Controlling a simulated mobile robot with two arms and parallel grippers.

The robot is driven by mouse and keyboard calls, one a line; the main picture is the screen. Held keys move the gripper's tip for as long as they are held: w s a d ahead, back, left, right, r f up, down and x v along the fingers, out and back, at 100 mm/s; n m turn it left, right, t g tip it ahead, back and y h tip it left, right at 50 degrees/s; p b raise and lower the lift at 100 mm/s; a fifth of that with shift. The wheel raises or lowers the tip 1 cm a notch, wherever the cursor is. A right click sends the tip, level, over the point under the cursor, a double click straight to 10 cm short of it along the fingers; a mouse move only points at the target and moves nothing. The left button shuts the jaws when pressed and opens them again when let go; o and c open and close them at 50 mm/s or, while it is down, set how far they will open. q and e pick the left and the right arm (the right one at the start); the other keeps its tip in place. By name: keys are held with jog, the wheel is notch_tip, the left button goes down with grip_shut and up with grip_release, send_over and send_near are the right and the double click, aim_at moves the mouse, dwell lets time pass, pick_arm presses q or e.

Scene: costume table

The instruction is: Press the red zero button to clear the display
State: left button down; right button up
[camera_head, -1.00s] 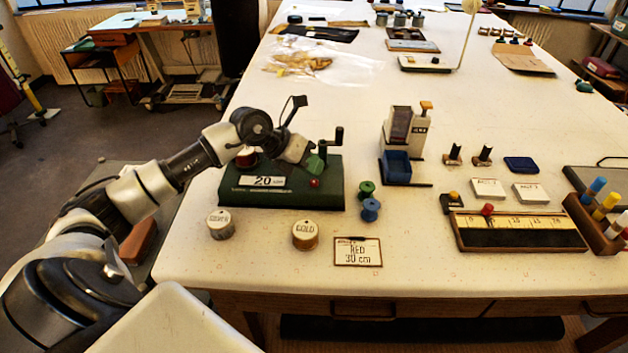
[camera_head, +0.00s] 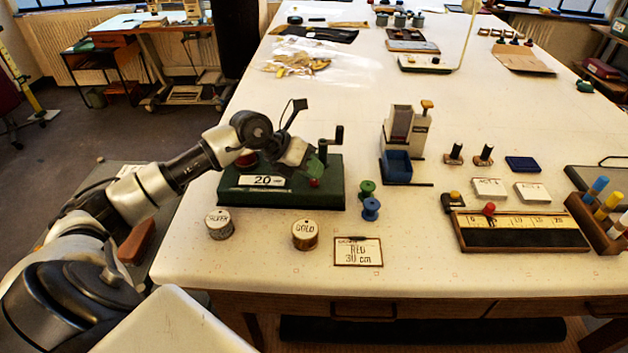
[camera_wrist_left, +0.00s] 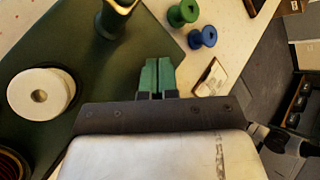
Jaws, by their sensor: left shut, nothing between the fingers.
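The dark green device (camera_head: 240,195) stands at the table's left front, with a white display (camera_head: 262,181) reading 20. A small red button (camera_head: 314,183) is on its front right. My left gripper (camera_head: 317,168) is shut and empty, its green fingertips pointing down just above or at the button; I cannot tell whether they touch. In the left wrist view the closed fingers (camera_wrist_left: 157,76) are over the green device (camera_wrist_left: 110,60), and the button is not visible there. My right gripper is not in view.
A green spool (camera_head: 367,190) and a blue spool (camera_head: 371,209) stand close on the right.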

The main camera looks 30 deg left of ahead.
pick_arm(q)
jog(key=shift+f, duration=0.35)
dwell(0.5)
jog(key=shift+r+p, duration=0.4)
jog(key=shift+r, duration=0.5)
jog(key=shift+r, duration=0.1)
jog(key=shift+r+p, duration=1.7)
jog(key=shift+r, duration=0.75)
jog(key=shift+f, duration=0.1)
